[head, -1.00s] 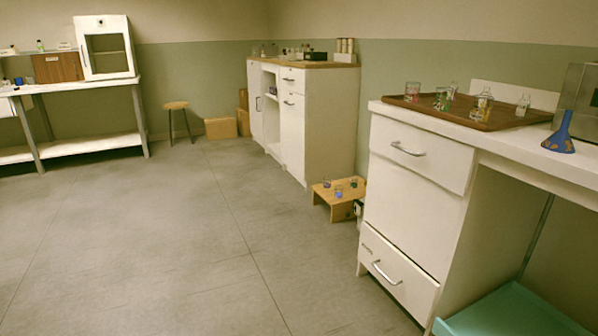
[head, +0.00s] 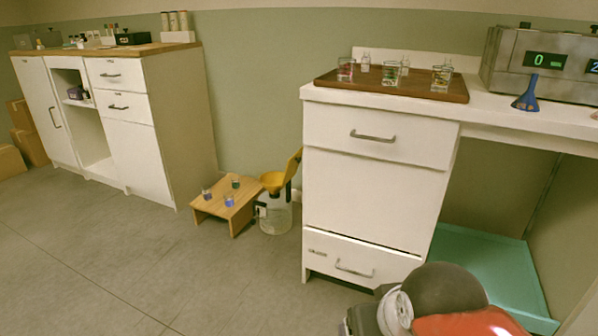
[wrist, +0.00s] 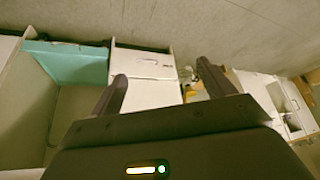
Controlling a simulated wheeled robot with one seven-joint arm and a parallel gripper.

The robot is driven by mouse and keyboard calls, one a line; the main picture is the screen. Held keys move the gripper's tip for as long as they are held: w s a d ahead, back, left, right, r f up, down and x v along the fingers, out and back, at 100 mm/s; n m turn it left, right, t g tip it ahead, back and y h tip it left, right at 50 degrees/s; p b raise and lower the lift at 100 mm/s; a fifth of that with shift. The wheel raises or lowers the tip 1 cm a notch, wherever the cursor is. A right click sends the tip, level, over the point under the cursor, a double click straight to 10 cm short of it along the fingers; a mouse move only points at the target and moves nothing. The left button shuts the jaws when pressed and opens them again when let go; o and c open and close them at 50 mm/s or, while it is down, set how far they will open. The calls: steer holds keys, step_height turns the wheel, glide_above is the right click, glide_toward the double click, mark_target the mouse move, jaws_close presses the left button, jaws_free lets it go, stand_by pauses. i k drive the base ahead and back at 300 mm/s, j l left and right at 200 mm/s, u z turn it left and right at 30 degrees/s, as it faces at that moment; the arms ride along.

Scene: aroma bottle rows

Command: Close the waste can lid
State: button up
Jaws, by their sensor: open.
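The waste can (head: 275,218) is a clear container on the floor between the small wooden stool and the white drawer cabinet. It has a yellow funnel-shaped top (head: 272,181). Its yellow lid (head: 293,166) stands raised and tilted at the right side, close to the cabinet, so the can is open. My gripper (wrist: 162,84) is open and empty in the wrist view, with its two dark fingers apart. It is not touching the can. In the wrist view the can is small and partly hidden near the right finger. The gripper's fingers do not show in the head view.
The drawer cabinet (head: 372,190) stands right of the can. The low wooden stool (head: 240,212) with small bottles stands left. A tray (head: 440,92) of glassware and a blue funnel (head: 527,95) are on the counter. The floor (head: 150,260) in front is clear.

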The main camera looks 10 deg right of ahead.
mark_target(293, 166)
steer(key=i+j+z, duration=0.1)
steer(key=i+j, duration=0.35)
steer(key=i+j+z, duration=0.25)
steer(key=i+j, duration=0.5)
steer(key=i, duration=0.3)
steer(key=i+j+z, duration=0.25)
steer(key=i+j, duration=0.65)
steer(key=i, duration=0.05)
